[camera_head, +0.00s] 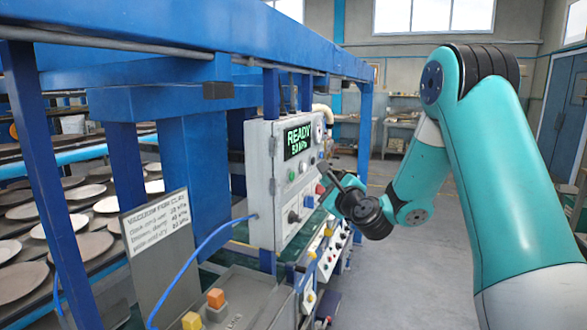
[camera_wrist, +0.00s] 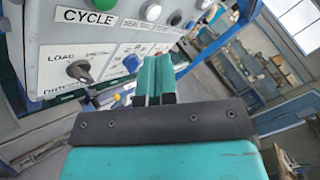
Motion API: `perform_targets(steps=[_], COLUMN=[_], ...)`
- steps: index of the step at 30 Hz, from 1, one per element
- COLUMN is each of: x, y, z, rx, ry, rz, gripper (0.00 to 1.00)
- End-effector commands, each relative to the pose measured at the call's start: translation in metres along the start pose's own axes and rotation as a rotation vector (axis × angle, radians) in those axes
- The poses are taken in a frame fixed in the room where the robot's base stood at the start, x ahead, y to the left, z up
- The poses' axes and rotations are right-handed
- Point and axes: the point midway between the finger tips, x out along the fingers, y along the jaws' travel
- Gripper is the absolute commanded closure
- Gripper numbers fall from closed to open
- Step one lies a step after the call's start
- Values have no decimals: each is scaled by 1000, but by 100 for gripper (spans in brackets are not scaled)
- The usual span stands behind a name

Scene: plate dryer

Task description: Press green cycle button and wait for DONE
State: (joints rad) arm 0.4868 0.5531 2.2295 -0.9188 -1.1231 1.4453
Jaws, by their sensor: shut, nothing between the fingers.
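The control box (camera_head: 266,200) is a pale grey panel on the blue frame. Its display (camera_head: 297,141) reads READY with a kPa value below that looks like 53. The green cycle button (camera_wrist: 104,4) is cut off by the top edge of the wrist view, above the CYCLE label (camera_wrist: 87,16). In the head view a small green button (camera_head: 292,175) shows below the display. My gripper (camera_head: 334,184) is shut and empty, in front of the box's right side. In the wrist view its teal fingers (camera_wrist: 154,76) are together, right of and below the green button, apart from it.
A dark selector knob (camera_wrist: 79,71) sits below the CYCLE label. A sign on vacuum for clay (camera_head: 157,235) stands left of the box, by racks of plates (camera_head: 60,225). Orange (camera_head: 216,298) and yellow (camera_head: 192,320) blocks lie in front. Open floor is at right.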

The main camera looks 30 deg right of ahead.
Motion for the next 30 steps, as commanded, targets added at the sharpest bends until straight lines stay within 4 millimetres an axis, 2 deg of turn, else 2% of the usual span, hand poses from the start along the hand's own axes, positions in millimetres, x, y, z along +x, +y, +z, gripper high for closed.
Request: perform_targets(steps=[1, 3, 12, 30], x=[6, 12, 31, 36], y=[-2, 3, 19, 26], z=[9, 14, 26, 27], rx=[3, 1, 1, 0], ry=[0, 0, 1, 0], rz=[4, 4, 2, -1], gripper=[100, 100, 100, 100])
